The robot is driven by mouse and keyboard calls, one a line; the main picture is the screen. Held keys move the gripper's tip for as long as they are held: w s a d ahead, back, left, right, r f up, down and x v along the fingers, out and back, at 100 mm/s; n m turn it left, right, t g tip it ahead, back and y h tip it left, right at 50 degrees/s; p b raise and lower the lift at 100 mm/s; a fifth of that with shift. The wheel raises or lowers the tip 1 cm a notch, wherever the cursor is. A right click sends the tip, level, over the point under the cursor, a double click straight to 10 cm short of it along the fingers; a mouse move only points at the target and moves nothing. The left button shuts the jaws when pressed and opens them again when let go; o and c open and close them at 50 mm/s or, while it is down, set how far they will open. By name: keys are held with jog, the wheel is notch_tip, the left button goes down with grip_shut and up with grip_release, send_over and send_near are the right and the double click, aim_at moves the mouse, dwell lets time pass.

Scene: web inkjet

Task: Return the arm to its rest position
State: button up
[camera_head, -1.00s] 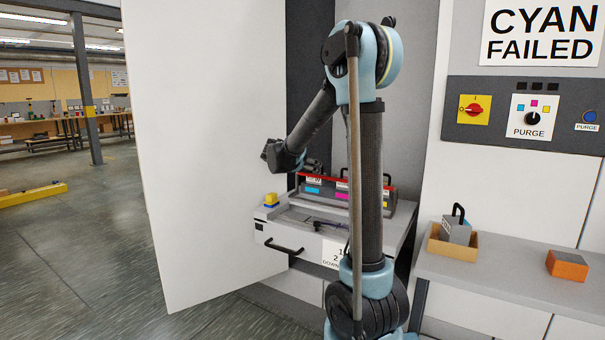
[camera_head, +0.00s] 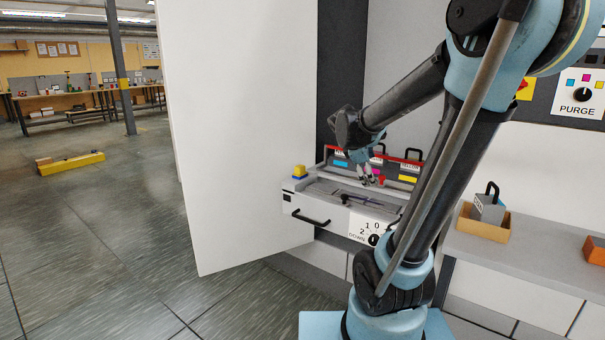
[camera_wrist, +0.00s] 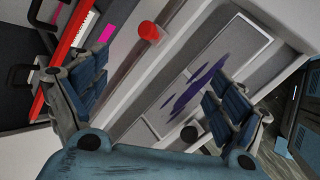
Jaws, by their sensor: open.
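My arm rises on the right side of the head view and bends over the open machine bay. My gripper (camera_head: 369,178) hangs above the front of the cartridge row, partly hidden against the dark cartridges. In the wrist view the two blue-padded fingers (camera_wrist: 150,108) are spread wide with nothing between them. Below them lies a grey tray (camera_wrist: 232,60) with dark purple smears. The cartridge row with its red bar (camera_wrist: 68,50) is at the upper left of the wrist view.
A white door panel (camera_head: 235,120) stands open left of the bay.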

jog(key=s+a+f+m+g+y, duration=0.1)
jog(key=s+f+m, duration=0.3)
jog(key=s, duration=0.4)
jog(key=s+a+f+m+g+y, duration=0.1)
jog(key=s+f+m+y, duration=0.1)
jog(key=s+f+m, duration=0.3)
jog(key=s+a+f+m+g+y, duration=0.1)
jog(key=s+f+m, duration=0.3)
jog(key=s, duration=0.9)
jog(key=shift+s+a+f+m+g+y, duration=0.3)
jog(key=shift+a+m+y, duration=0.2)
jog(key=shift+m+y, duration=0.5)
jog(key=shift+w+f, duration=0.25)
jog(key=shift+w, duration=0.25)
